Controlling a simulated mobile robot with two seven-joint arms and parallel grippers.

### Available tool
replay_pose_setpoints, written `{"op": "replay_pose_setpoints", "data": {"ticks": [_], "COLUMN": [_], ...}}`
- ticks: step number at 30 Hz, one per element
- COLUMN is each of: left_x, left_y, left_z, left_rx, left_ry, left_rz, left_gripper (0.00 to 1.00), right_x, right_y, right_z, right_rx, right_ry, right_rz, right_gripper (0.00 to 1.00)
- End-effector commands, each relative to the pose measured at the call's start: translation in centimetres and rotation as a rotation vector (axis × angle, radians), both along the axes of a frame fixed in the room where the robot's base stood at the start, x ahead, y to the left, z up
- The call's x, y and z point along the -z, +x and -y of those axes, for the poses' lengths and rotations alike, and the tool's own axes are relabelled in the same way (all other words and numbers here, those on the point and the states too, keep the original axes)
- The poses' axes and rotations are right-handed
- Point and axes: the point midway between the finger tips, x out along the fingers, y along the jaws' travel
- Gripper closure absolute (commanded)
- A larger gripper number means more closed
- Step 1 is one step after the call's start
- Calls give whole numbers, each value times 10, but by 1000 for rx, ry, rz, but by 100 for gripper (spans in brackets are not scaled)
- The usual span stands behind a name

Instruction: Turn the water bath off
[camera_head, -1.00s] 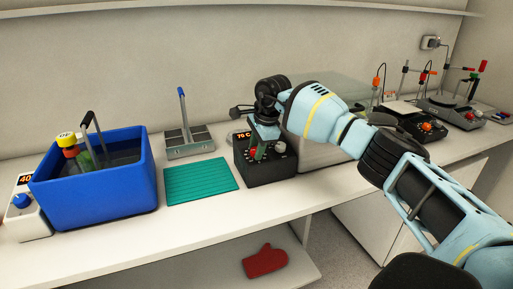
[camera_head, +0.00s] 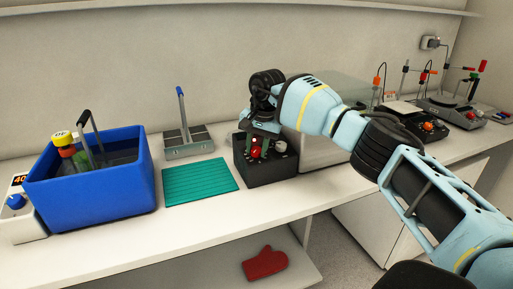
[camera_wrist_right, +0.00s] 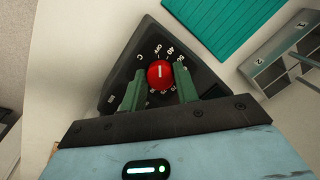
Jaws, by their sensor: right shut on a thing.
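A black control box (camera_head: 270,172) stands on the bench, with a red knob (camera_head: 256,153) and a grey knob (camera_head: 279,146) on its front. My right gripper (camera_head: 259,144) is at the red knob. In the right wrist view, its green fingers are shut on either side of the red knob (camera_wrist_right: 160,73), which has a white pointer line and a ring of numbers. The box's display is hidden behind my gripper. A blue tub (camera_head: 95,190) with dark contents stands at the left, beside a white controller (camera_head: 22,215) with a lit display and blue knob. My left gripper is out of view.
A teal mat (camera_head: 200,182) lies between the tub and the black box, with a grey rack (camera_head: 187,145) behind it. Bottles with yellow and orange caps stand in the tub. Stirrer units (camera_head: 425,127) stand at the right. A red mitt (camera_head: 265,263) lies on the lower shelf.

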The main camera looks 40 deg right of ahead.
Motion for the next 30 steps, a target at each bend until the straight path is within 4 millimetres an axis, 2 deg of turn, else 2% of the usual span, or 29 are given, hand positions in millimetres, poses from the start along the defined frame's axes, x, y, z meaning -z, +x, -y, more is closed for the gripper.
{"op": "replay_pose_setpoints", "data": {"ticks": [9, 23, 24, 29, 30], "left_x": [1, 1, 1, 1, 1], "left_y": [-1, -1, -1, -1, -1], "left_z": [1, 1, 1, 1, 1], "left_rx": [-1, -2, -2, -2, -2], "left_ry": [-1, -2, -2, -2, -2], "left_rz": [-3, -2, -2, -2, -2], "left_gripper": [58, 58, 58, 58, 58], "right_x": [0, 0, 0, 0, 0], "right_y": [0, 0, 0, 0, 0], "right_z": [0, 0, 0, 0, 0], "right_rx": [-94, -108, -108, -107, -107], "right_ry": [-25, -29, -29, -28, -28], "right_rz": [-5, -6, -6, -6, -6], "right_gripper": [92, 92, 68, 48, 48]}}
